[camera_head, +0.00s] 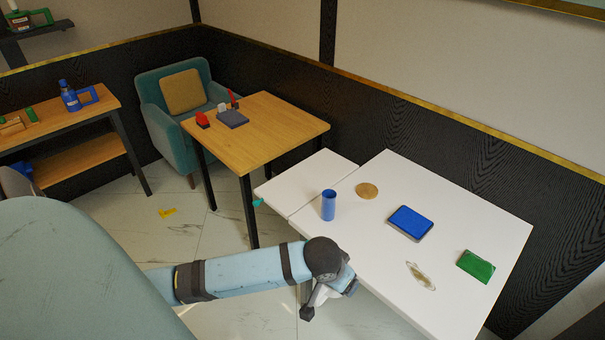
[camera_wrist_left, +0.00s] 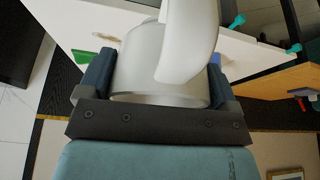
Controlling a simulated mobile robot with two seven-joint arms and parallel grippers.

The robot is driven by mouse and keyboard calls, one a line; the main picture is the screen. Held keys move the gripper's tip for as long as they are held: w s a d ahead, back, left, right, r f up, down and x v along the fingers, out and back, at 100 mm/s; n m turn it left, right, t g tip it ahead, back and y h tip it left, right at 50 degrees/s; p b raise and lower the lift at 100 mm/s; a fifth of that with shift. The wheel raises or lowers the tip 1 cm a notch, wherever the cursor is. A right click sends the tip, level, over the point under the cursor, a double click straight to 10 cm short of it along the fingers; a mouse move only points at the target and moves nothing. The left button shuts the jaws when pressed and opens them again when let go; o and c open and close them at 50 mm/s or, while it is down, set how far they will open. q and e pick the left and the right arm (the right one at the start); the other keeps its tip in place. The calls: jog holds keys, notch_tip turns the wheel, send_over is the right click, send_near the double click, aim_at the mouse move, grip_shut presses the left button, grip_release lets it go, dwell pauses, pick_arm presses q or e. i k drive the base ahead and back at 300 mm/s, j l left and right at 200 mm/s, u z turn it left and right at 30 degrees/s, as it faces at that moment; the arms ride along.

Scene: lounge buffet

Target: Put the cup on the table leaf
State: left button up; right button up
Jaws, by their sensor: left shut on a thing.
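My left gripper (camera_head: 335,289) is low beside the near edge of the white table (camera_head: 465,215). In the left wrist view its two fingers (camera_wrist_left: 155,82) are shut on a pale grey-white cup (camera_wrist_left: 135,75). A broad white curved part, apparently the cup's handle, rises in front of it. In the head view only a small white part of the cup (camera_head: 322,295) shows beside the gripper. The table leaf (camera_head: 305,180) is the white panel at the table's left end, past a thin seam, and looks level with the table. My right gripper is not in view.
A blue cylinder (camera_head: 328,205) stands on the table near the seam. A round brown coaster (camera_head: 367,190), blue tray (camera_head: 410,222), green box (camera_head: 475,266) and small oval dish (camera_head: 420,275) lie farther right. A wooden table (camera_head: 262,140) stands behind the leaf. The leaf's top is mostly bare.

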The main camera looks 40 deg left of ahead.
aim_at(285, 188)
jog(key=i+j, duration=0.1)
jog(key=j, duration=0.3)
jog(key=i+j, duration=0.15)
jog(key=j, duration=0.3)
jog(key=i+j, duration=0.1)
jog(key=j, duration=0.3)
jog(key=i+j, duration=0.1)
jog(key=j, duration=0.3)
jog(key=i+j, duration=0.1)
jog(key=j, duration=0.3)
jog(key=i+j, duration=0.15)
jog(key=j, duration=0.3)
jog(key=i+j+z, duration=0.1)
jog(key=j, duration=0.3)
